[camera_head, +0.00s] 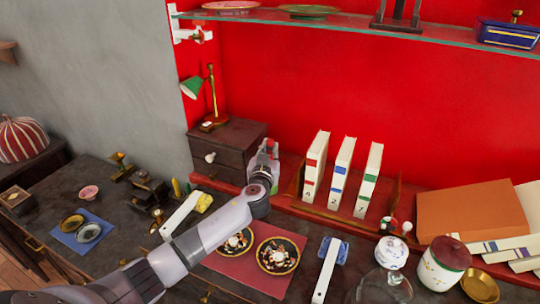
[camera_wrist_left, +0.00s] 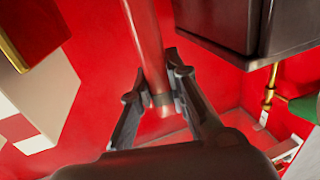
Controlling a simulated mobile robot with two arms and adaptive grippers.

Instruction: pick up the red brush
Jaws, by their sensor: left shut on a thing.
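My left arm reaches in from the lower left in the head view. Its gripper (camera_head: 263,165) is beside the dark drawer box, in front of the red wall. In the left wrist view my left gripper (camera_wrist_left: 159,84) is shut on a pale red rod, which appears to be the red brush (camera_wrist_left: 148,35). The rod passes between the two fingers and runs out of the top of that view. Its bristle end is not in view. My right gripper is not in view.
White books (camera_head: 341,172) stand to the right. Brushes with yellow (camera_head: 204,202) and blue (camera_head: 334,250) heads flank plates on a red mat (camera_head: 238,272). A glass shelf (camera_head: 350,25) hangs above.

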